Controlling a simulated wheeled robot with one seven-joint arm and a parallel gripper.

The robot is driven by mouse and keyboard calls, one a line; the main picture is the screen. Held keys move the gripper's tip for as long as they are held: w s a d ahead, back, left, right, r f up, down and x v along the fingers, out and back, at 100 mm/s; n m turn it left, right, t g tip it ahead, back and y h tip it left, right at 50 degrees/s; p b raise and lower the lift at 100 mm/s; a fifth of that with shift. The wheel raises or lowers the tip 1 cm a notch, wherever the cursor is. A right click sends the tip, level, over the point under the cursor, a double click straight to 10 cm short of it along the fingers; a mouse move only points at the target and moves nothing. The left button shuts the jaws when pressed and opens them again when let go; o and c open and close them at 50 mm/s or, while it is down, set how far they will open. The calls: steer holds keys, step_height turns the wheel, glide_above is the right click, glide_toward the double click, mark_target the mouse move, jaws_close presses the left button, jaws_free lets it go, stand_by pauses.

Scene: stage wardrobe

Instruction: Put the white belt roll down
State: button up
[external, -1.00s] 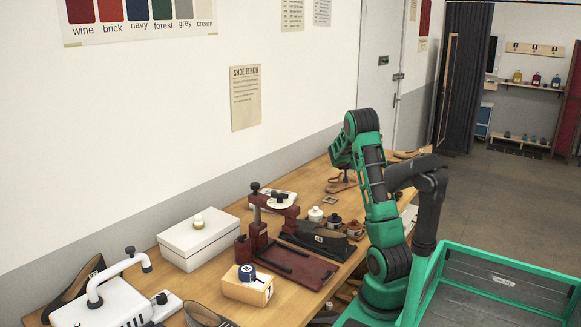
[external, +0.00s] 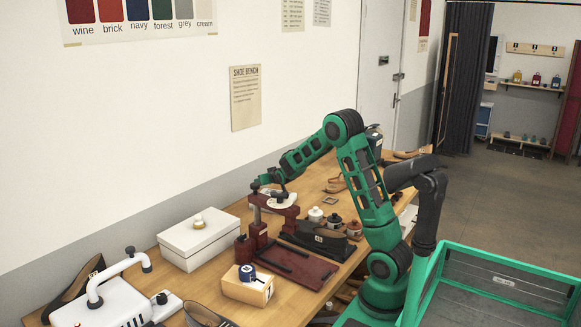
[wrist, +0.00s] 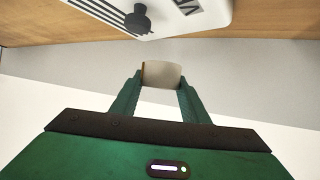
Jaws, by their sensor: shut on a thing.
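My gripper (wrist: 162,82) is shut on the white belt roll (wrist: 165,74). In the wrist view the roll is a small pale, off-white piece with a brownish left edge between the two green fingertips. In the external view my gripper (external: 264,183) is above the bench, close over the dark red press-like fixture. The held roll is too small or hidden to make out there.
The wooden bench (external: 190,283) carries a dark red fixture (external: 309,268), a white box (external: 200,241) with a small knob-like item on its lid, a wooden block (external: 246,288) with a blue roll, a white machine (external: 110,306), shoes and several small pots. A green-framed crate (external: 500,258) stands at right.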

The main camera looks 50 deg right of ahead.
steer(key=w+a+n+t+y, duration=0.1)
steer(key=w+a+n+y, duration=0.2)
steer(key=a, duration=1.2)
steer(key=f, duration=0.4)
steer(key=shift+s+a+f, duration=0.15)
steer(key=shift+s+f, duration=0.05)
steer(key=shift+f, duration=2.6)
steer(key=o, duration=1.1)
steer(key=shift+f, duration=0.1)
steer(key=shift+v, duration=2.1)
steer(key=shift+w, duration=0.1)
